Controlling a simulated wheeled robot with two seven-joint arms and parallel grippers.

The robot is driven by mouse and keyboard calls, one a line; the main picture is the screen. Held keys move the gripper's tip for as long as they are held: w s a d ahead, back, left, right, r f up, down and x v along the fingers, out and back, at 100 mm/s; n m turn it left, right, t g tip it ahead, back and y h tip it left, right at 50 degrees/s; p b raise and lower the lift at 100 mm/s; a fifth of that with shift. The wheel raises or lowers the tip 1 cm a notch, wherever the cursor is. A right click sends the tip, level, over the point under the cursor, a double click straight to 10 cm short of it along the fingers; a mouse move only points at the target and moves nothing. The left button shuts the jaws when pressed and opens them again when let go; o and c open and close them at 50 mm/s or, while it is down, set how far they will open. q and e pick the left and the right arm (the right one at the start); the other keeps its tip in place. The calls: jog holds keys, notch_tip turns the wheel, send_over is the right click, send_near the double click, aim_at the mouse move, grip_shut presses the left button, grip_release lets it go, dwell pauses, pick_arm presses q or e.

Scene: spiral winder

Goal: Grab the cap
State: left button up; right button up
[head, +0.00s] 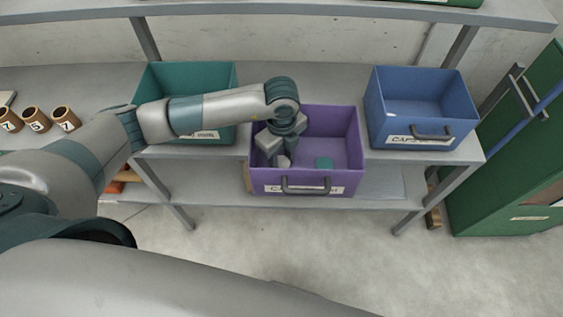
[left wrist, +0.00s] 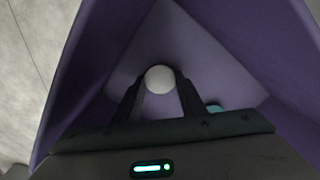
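A purple bin (head: 346,182) with a front handle stands on the shelf, and its walls fill much of the left wrist view (left wrist: 85,75). My left gripper (head: 278,160) reaches down inside its left part. A white round cap (left wrist: 160,79) lies between the fingertips of my left gripper (left wrist: 159,82), close to both; I cannot tell whether they touch it. In the head view the white cap (head: 284,161) shows beside a finger, partly hidden. A teal cap (head: 323,162) lies on the bin floor to the right, and its edge shows in the left wrist view (left wrist: 214,107). My right gripper is not in view.
A green bin (head: 150,95) stands left of the purple bin, partly behind my left arm. A blue bin (head: 420,115) stands to the right. Several brown numbered cups (head: 66,118) stand at the far left. A green cabinet (head: 520,170) is at the right.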

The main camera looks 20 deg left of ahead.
aim_at(284, 163)
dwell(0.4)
pick_arm(q)
jog(key=shift+r+b, duration=0.3)
jog(key=shift+r, duration=0.15)
jog(key=r+b, duration=0.1)
jog(key=r, duration=0.2)
jog(key=shift+d+r+b, duration=0.15)
jog(key=shift+d+b, duration=0.2)
jog(key=d+r+b, duration=0.3)
jog(key=d+r, duration=0.3)
jog(key=d, duration=0.5)
jog(key=shift+r, duration=0.4)
jog(key=shift+r, duration=0.15)
